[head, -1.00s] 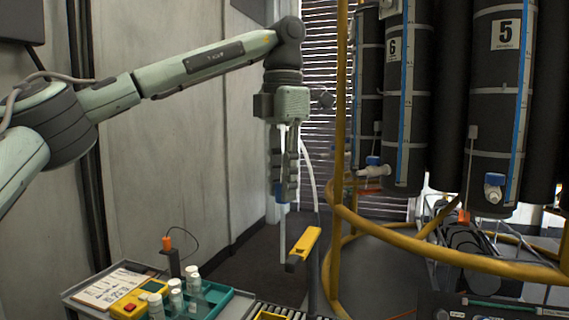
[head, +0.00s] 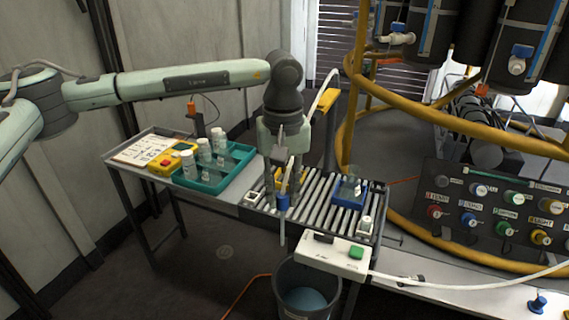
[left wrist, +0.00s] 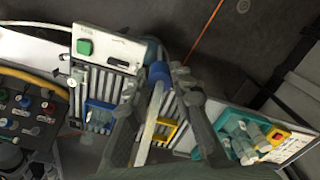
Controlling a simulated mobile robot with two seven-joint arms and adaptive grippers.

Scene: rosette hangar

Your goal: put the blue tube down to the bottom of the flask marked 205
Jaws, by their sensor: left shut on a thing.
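My left gripper (head: 281,192) is shut on the blue tube, gripping near its blue collar (head: 283,203). A thin pale length of the tube hangs down roughly upright below the fingers. In the left wrist view the blue collar (left wrist: 157,70) sits between the gripper's fingertips (left wrist: 156,76). A clear flask (head: 352,186) stands in a blue tray on the roller conveyor, to the right of the gripper. Its marking is not readable, so I cannot tell whether it is 205. The tube's lower end hangs apart from that flask. My right gripper is out of view.
A teal tray (head: 238,186) with several white-capped bottles stands on the left table beside a yellow device (head: 172,161). A white box with a green button (head: 333,256) is at the conveyor's front, above a bucket (head: 281,290). A yellow ring frame (head: 400,222) and button panel (head: 490,212) stand right.

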